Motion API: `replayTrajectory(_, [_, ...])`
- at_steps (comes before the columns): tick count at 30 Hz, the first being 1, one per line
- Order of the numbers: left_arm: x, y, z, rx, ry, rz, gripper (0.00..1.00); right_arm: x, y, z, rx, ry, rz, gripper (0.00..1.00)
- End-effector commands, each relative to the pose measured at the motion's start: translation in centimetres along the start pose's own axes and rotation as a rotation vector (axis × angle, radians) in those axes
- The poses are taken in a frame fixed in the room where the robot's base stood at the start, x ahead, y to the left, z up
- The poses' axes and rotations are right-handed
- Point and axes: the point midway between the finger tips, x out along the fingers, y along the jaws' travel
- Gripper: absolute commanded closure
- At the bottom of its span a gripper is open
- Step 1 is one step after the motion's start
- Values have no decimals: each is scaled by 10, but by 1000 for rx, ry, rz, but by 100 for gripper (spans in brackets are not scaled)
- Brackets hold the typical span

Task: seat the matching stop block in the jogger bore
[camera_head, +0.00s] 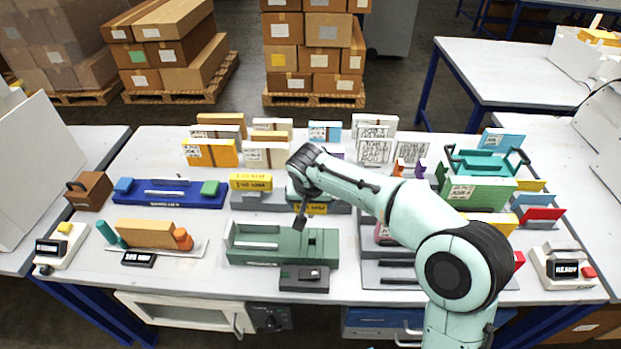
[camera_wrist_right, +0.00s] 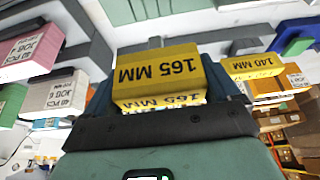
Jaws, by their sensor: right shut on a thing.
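A yellow stop block (camera_wrist_right: 160,75) marked 165 MM sits between the fingers of my right gripper (camera_wrist_right: 160,95) in the right wrist view, and the gripper is shut on it. In the head view my right gripper (camera_head: 301,217) is low, beside a yellow piece (camera_head: 318,208) behind the green jogger. Another yellow block (camera_head: 250,181), marked 140 MM in the right wrist view (camera_wrist_right: 252,67), stands to the left on a grey holder. The green jogger (camera_head: 270,257) has dark openings on its right part; I cannot tell which is the bore. My left gripper is not in view.
A small dark display box (camera_head: 304,279) stands at the jogger's front edge. A blue fixture (camera_head: 168,194) and an orange piece on a pale plate (camera_head: 195,250) lie left. Grey trays and coloured holders fill the right. Labelled boxes (camera_head: 210,153) stand behind.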

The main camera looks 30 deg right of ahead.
Motion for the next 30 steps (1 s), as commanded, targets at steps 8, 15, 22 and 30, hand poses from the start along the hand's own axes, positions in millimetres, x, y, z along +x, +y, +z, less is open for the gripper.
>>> replayTrajectory(8, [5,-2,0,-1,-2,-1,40,3,3,23,-1,-1,-7,44])
replayTrajectory(15, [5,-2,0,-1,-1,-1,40,3,2,23,-2,-2,-6,44])
replayTrajectory(22, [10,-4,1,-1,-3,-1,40,4,2,24,-3,-2,-7,44])
replayTrajectory(30, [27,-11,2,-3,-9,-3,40,24,3,33,-3,-4,-6,44])
